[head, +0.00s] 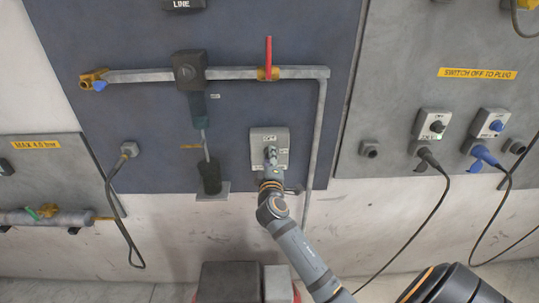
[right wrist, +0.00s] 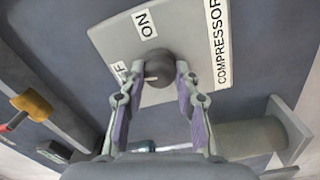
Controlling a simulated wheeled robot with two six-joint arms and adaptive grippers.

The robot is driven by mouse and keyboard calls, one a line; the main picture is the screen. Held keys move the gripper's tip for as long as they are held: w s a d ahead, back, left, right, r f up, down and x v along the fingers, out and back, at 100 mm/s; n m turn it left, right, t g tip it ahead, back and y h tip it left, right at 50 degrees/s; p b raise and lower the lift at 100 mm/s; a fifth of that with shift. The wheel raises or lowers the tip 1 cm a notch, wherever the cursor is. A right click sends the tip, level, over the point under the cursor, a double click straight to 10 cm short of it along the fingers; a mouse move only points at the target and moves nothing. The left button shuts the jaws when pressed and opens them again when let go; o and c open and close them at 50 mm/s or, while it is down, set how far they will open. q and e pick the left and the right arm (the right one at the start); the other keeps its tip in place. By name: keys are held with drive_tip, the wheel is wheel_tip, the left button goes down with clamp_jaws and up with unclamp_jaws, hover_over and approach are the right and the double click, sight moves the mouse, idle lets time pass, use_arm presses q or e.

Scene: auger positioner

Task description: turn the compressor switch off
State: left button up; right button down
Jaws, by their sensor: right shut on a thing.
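The compressor switch is a dark round knob (right wrist: 159,66) on a light grey plate (head: 283,137) on the blue-grey panel. In the right wrist view the plate has an ON label (right wrist: 145,24), a COMPRESSOR label (right wrist: 217,40) and a partly hidden label ending in F (right wrist: 119,71). A short white mark on the knob lies on its side toward that label. My right gripper (right wrist: 157,80) is shut on the knob, one finger on each side. In the head view my right gripper (head: 271,161) covers much of the plate. My left gripper is not in view.
A grey pipe (head: 230,73) with a red-handled valve (head: 268,58) runs above and down the right of the switch. Two switches (head: 432,124) (head: 490,122) with cables are on the right panel. A dark box (head: 230,282) stands below.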

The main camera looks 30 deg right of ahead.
drive_tip(key=shift+r+n+p, duration=0.1)
drive_tip(key=shift+n+p, duration=0.35)
drive_tip(key=shift+n, duration=0.75)
drive_tip(key=c, duration=1)
unclamp_jaws()
drive_tip(key=shift+d, duration=0.1)
drive_tip(key=v, duration=1.2)
